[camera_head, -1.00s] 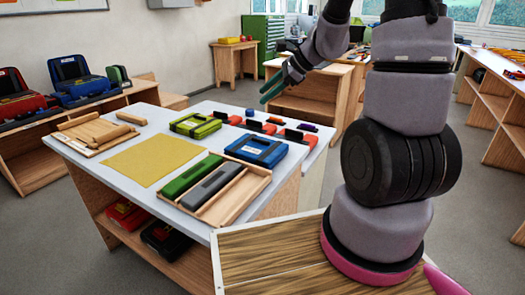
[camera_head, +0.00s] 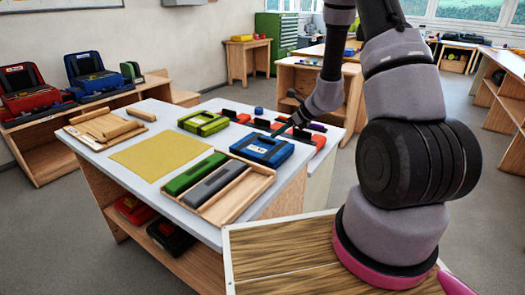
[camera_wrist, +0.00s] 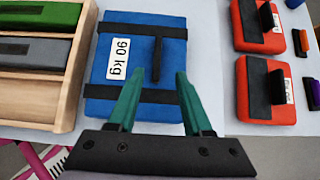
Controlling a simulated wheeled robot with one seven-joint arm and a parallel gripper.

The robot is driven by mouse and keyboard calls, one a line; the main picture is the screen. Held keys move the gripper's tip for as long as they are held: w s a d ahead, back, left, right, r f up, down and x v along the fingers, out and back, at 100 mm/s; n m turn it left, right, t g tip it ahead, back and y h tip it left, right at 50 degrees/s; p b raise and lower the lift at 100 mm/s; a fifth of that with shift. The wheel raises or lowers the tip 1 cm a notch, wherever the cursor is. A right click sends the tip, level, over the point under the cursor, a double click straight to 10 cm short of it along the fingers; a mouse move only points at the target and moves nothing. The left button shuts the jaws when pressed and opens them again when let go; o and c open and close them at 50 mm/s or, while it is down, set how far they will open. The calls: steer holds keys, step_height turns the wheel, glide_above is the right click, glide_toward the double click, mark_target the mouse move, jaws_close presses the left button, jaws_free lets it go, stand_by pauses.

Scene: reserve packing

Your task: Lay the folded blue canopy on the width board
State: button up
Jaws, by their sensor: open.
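The folded blue canopy (camera_head: 262,150) is a flat blue bundle with black straps, lying at the right side of the white table. In the wrist view the canopy (camera_wrist: 138,65) shows a "90 kg" label and a raised black handle (camera_wrist: 157,50). My gripper (camera_wrist: 159,76) is open and empty over its near part, with one finger on each side of the handle's lower end in the picture. The remaining height is unclear. In the head view my gripper (camera_head: 297,128) is small and dark. A wooden board (camera_head: 88,140) with light rails, likely the width board, lies at the table's left.
A wooden tray (camera_head: 240,198) with green and grey bundles lies left of the canopy. Several red packs (camera_wrist: 262,85) lie to its right. A green-yellow bundle (camera_head: 203,123) lies behind. A flat yellow mat (camera_head: 150,158) lies between tray and board.

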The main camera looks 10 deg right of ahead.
mark_target(267, 139)
steer(key=x, duration=0.5)
steer(key=shift+a+r, duration=0.1)
steer(key=shift+a, duration=0.25)
jaws_close()
stand_by(1.1)
